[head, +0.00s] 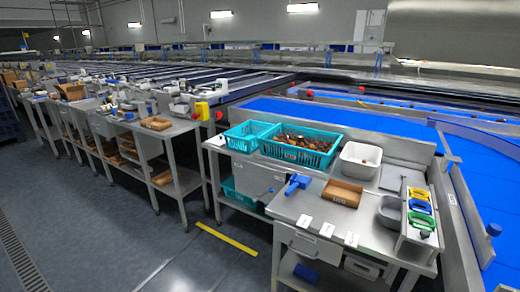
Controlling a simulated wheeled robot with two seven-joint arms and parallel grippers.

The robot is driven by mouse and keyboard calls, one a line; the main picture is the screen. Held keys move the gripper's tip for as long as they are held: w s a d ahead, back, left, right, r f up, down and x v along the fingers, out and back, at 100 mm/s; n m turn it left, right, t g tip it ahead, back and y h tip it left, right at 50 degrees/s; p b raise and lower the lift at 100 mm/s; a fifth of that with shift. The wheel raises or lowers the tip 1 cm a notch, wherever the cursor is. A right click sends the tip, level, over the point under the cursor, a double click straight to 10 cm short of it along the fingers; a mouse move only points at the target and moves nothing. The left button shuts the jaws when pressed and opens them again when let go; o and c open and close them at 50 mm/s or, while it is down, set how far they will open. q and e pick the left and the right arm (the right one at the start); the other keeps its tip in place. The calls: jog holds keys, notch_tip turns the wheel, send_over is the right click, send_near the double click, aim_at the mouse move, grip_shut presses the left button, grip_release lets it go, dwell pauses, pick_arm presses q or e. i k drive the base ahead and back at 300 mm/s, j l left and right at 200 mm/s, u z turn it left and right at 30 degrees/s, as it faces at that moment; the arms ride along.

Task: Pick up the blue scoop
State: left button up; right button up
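A small blue object with a handle, which looks like the blue scoop (297,184), lies on the grey metal worktable (283,207) near its left edge. It is left of a brown wooden block or box (342,193) and in front of the teal crates. It is small in the picture, so its exact shape is hard to tell. Neither of my grippers shows in the head view.
A teal crate (313,161) full of brown dates and another teal crate (245,138) stand behind. A white bin (358,163), a grey bowl (389,212) and a rack (417,236) with coloured items stand right. Blue conveyors (375,124) run behind. Floor in front is clear.

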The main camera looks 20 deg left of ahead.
aim_at(297, 184)
jog(key=i+j+u, duration=0.2)
jog(key=i, duration=0.3)
jog(key=i+j+u, duration=0.2)
jog(key=i+j, duration=0.15)
jog(key=i, duration=0.2)
jog(key=i+j+u, duration=0.25)
jog(key=i, duration=0.3)
jog(key=i+j+z, duration=0.15)
jog(key=z, duration=0.25)
jog(key=i+j+z, duration=0.1)
jog(key=j+z, duration=0.35)
jog(key=i+j+z, duration=0.1)
jog(key=j+z, duration=0.6)
jog(key=z, duration=0.15)
